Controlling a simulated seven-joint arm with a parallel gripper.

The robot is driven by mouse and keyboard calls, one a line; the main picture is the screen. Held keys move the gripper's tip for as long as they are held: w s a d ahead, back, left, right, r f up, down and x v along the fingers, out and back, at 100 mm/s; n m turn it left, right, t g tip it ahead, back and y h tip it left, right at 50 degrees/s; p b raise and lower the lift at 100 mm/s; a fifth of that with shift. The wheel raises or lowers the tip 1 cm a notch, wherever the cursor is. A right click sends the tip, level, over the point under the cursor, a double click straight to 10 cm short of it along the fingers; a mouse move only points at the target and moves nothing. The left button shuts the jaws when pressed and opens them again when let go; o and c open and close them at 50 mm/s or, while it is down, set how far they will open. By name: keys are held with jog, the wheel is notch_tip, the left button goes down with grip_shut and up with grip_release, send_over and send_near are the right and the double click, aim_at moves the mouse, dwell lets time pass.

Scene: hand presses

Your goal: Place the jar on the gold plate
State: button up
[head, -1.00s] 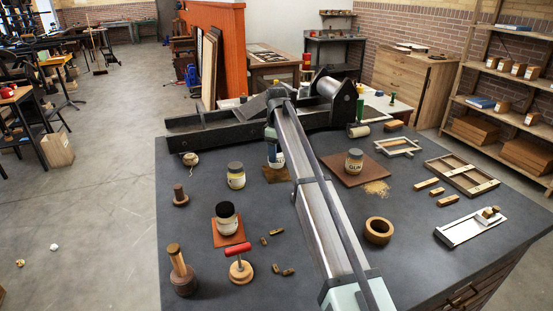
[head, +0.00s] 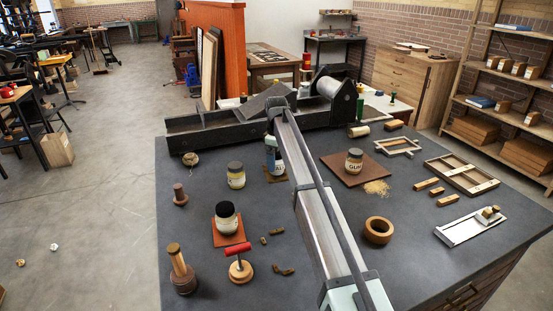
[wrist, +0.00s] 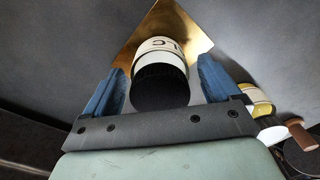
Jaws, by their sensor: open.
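The jar (wrist: 160,62) is pale with a black lid and printed letters. In the wrist view it stands on the gold plate (wrist: 190,22), between my two blue fingers. My gripper (wrist: 161,66) is open, with a gap on each side of the jar. In the head view my gripper (head: 272,152) is over the gold plate (head: 284,178), and the jar is mostly hidden behind the fingers and arm.
A yellow-labelled jar (head: 236,175) stands just left. A dark-lidded jar on a copper-coloured plate (head: 219,240) is nearer. A gum jar (head: 354,161) stands on a brown board (head: 335,165) to the right. A long black press (head: 205,137) lies behind.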

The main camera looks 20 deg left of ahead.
notch_tip(320, 180, up, 12)
jog(key=shift+r, duration=0.15)
dwell(0.6)
dwell(0.4)
